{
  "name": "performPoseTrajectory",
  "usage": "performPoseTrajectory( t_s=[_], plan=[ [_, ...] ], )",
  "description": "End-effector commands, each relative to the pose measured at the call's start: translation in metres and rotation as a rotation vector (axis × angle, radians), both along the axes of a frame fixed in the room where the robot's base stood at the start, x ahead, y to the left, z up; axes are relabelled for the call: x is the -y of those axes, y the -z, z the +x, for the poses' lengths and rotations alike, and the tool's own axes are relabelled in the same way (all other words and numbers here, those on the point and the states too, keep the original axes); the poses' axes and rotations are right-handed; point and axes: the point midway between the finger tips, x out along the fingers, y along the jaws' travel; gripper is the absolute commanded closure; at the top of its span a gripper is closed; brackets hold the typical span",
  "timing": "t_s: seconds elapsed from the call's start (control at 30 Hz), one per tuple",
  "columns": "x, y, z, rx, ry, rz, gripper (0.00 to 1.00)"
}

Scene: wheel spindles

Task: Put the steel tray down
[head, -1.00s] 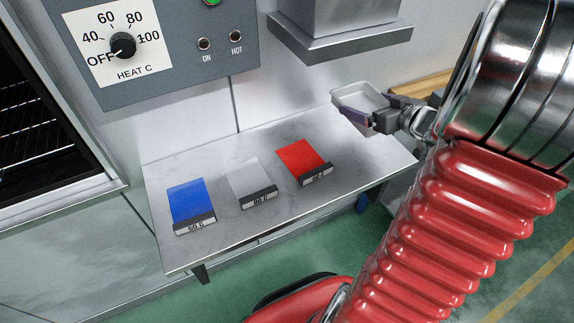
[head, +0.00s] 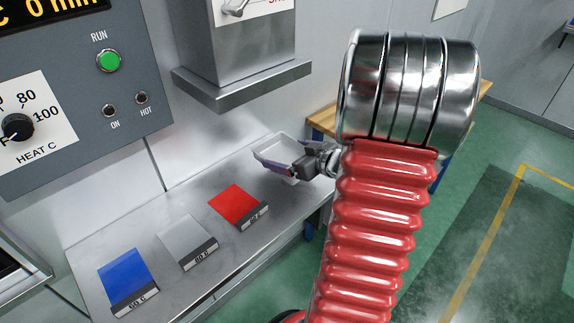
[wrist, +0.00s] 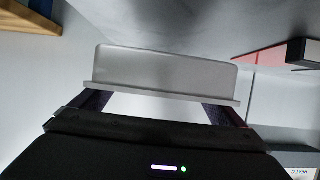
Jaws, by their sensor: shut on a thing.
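The steel tray (head: 286,149) is a small, shallow, pale rectangular pan with a rim, over the far right end of the steel bench in the head view. My gripper (head: 283,160) is shut on it, with purple fingers at its near edge. In the wrist view the tray (wrist: 165,72) shows side-on between my fingers (wrist: 155,108), and its inside is hidden. The tray looks level. I cannot tell whether its base touches the bench.
On the bench (head: 82,251) are a blue pad (head: 126,275), a grey pad (head: 184,240) and a red pad (head: 234,205), each with a dark label strip. A metal hood (head: 240,85) overhangs the back. A wooden table (head: 322,118) stands behind, right.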

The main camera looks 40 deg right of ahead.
Motion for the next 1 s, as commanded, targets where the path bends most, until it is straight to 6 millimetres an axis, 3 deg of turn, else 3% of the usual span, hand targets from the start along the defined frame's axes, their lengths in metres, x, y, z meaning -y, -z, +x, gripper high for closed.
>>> performPoseTrajectory(
  t_s=[0.5, 0.9, 0.93, 1.0],
  plan=[
    [0.000, 0.040, 0.000, 0.000, 0.000, 0.001, 0.32],
    [0.000, 0.044, 0.000, 0.000, 0.002, 0.001, 0.32],
    [0.000, 0.044, 0.000, 0.000, 0.003, 0.001, 0.05],
    [0.000, 0.044, 0.000, 0.000, 0.002, 0.000, 0.00]
  ],
)
